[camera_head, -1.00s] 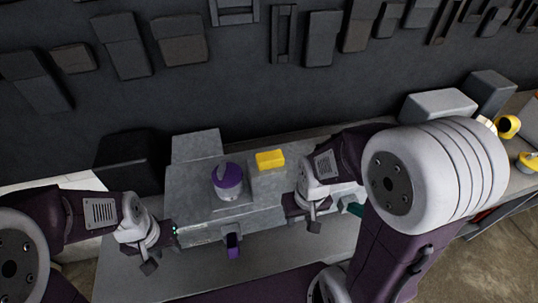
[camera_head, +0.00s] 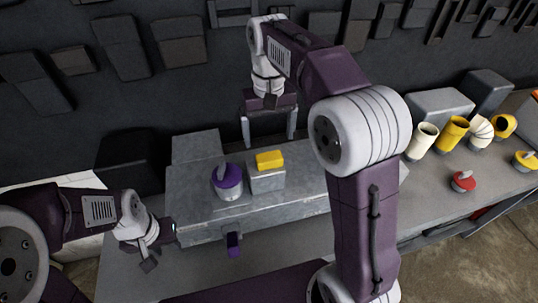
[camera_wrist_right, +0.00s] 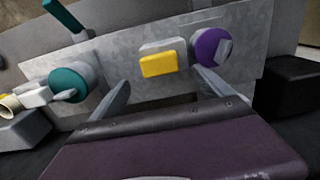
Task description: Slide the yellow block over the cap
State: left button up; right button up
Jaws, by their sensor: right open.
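The yellow block (camera_head: 270,159) rests on top of a small grey metal box in the head view; it also shows in the right wrist view (camera_wrist_right: 158,64). Just left of it stands a round purple cap (camera_head: 228,178) with a grey raised piece on top; the wrist view shows this cap too (camera_wrist_right: 211,48). My right gripper (camera_head: 268,136) is open and empty, raised behind the yellow block, with its fingers pointing down. In the wrist view the block appears between the two fingers, apart from them. My left gripper (camera_head: 158,246) hangs left of the grey fixture; its fingertips are unclear.
The grey fixture (camera_head: 200,208) has a purple lever (camera_head: 233,243) on its front. The wrist view shows a teal cap (camera_wrist_right: 68,84) and teal lever (camera_wrist_right: 64,15). At the right are a red item (camera_head: 463,182), yellow tubes (camera_head: 453,133) and a grey box (camera_head: 440,104).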

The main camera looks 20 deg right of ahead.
aim_at(267, 156)
notch_tip(267, 156, down, 9)
jog(key=shift+r+b, duration=0.1)
jog(key=shift+b, duration=0.2)
grip_shut()
jog(key=shift+a, duration=0.25)
jog(key=a+p, duration=0.2)
jog(key=a, duration=0.3)
jog(key=shift+a+r+p, duration=0.1)
jog(key=shift+p, duration=0.25)
